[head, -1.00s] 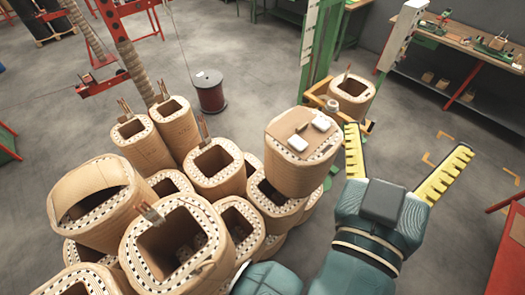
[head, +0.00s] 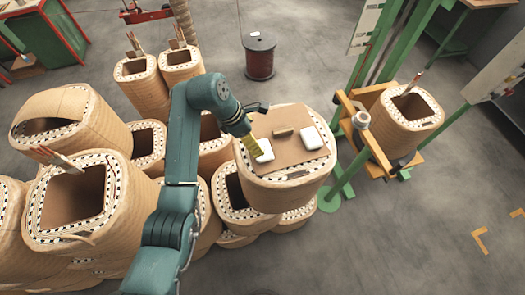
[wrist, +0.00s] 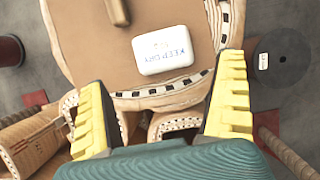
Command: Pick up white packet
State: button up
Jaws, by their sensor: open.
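Two white packets lie on a brown board (head: 290,115) on top of a coil: a left packet (head: 264,150) and a right packet (head: 311,138). My gripper (head: 254,135) is at the board's left edge, close to the left packet. In the wrist view, a white packet (wrist: 162,48) marked "KEEP DRY" lies flat near the board's edge, ahead of the fingertips. My gripper (wrist: 165,78) is open there, its yellow ridged fingers spread wide with nothing between them. Part of the gripper is hard to make out in the head view.
A small tan block (head: 284,132) lies between the packets. Several hollow coils (head: 75,200) crowd the left and below the board. A green stand with an orange clamp (head: 362,120) is on the right. A dark spool (head: 260,56) stands behind on open floor.

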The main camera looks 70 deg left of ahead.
aim_at(264, 148)
jog(key=x, duration=0.8)
jog(key=shift+s+d+f, duration=0.1)
jog(key=shift+s+f, duration=0.05)
jog(key=shift+s, duration=0.2)
jog(key=shift+w+f, duration=0.25)
jog(key=shift+f, duration=0.2)
jog(key=c, duration=0.9)
